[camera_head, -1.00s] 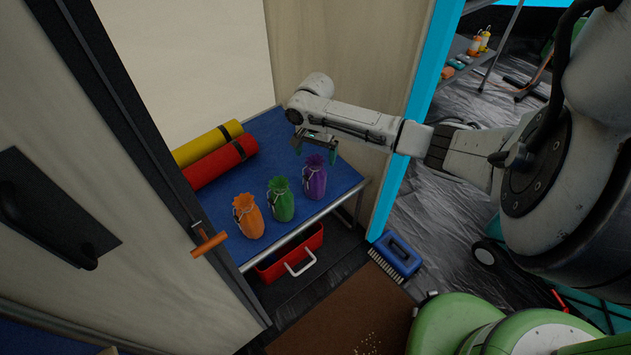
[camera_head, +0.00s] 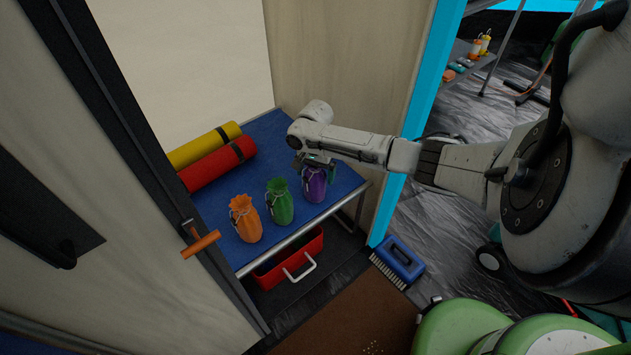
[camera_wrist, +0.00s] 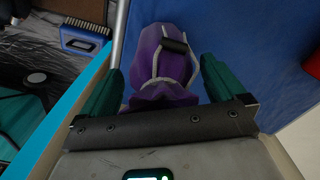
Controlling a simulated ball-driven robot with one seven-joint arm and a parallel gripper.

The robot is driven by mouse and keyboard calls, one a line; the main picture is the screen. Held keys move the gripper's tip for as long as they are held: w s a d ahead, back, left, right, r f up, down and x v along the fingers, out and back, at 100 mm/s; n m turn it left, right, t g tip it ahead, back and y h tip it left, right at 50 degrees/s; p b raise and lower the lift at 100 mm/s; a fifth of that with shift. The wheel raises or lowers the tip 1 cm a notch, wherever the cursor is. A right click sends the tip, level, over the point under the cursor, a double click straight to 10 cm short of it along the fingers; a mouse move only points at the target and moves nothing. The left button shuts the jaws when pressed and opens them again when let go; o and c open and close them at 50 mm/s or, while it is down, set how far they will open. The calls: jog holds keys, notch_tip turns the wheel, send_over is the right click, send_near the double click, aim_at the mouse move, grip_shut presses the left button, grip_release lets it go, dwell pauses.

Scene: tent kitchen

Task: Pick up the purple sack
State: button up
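The purple sack (camera_head: 315,187) stands on the blue table top (camera_head: 222,247), at the right end of a row of three sacks. My gripper (camera_head: 318,168) is lowered over its top, which it partly hides in the head view. In the wrist view the purple sack (camera_wrist: 164,62), with a pale cord and a dark tag, lies between my two green fingers (camera_wrist: 160,85). The fingers are spread, with a gap visible on each side of the sack.
A green sack (camera_head: 279,203) stands close left of the purple one, and an orange sack (camera_head: 245,219) further left. Red (camera_head: 218,164) and yellow (camera_head: 205,146) rolls lie behind. A wall panel (camera_head: 350,75) rises behind my arm. A blue brush (camera_head: 399,262) lies on the floor.

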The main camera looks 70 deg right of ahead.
jog(key=c, duration=1)
jog(key=shift+c, duration=0.4)
jog(key=shift+r, duration=0.15)
